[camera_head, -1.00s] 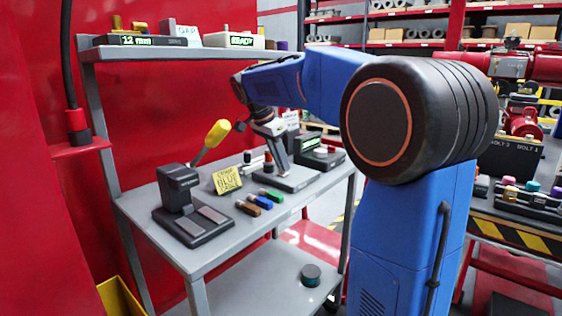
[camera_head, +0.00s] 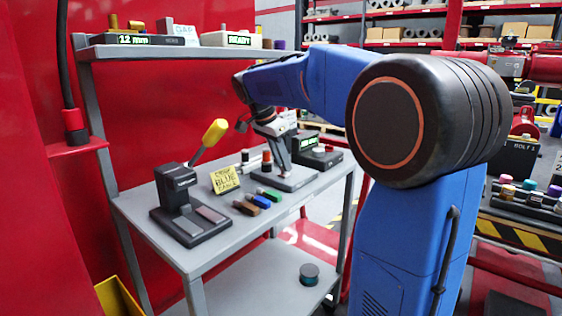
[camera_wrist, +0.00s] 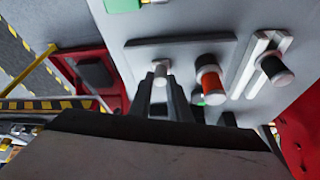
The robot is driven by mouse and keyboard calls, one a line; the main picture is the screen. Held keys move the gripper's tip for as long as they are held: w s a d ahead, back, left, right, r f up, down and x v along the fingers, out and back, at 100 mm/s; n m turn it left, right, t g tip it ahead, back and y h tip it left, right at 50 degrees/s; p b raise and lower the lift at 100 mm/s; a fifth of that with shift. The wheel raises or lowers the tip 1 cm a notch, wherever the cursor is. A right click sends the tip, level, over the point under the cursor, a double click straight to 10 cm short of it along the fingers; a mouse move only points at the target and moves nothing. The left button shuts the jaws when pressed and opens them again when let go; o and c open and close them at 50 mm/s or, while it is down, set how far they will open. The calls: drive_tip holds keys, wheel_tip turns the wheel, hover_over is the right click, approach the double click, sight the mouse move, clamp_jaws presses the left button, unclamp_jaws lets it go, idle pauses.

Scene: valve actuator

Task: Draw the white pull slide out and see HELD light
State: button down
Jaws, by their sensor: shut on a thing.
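My gripper (camera_wrist: 162,98) points down at a control unit on the grey cart, and its dark fingers are shut on a small pale knob (camera_wrist: 160,73), which looks like the white pull slide. The knob's lower part is hidden by the fingers. In the head view my gripper (camera_head: 284,166) is over the unit's base (camera_head: 291,182). A box with a small green display (camera_head: 308,142) stands behind it; its text is too small to read surely.
The cart top (camera_head: 205,258) also holds a dark device with a yellow-tipped lever (camera_head: 214,133), a yellow note (camera_head: 224,180) and brown, blue and green pieces (camera_head: 261,201). Free room lies at the cart's front.

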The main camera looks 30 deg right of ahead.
drive_tip(key=shift+s+d, duration=0.25)
drive_tip(key=shift+s, duration=0.45)
drive_tip(key=shift+w, duration=0.2)
drive_tip(key=shift+w+a, duration=0.25)
drive_tip(key=shift+w, duration=0.4)
drive_tip(key=shift+w+a, duration=0.25)
drive_tip(key=shift+w, duration=0.35)
drive_tip(key=c, duration=1.6)
unclamp_jaws()
drive_tip(key=shift+r, duration=0.1)
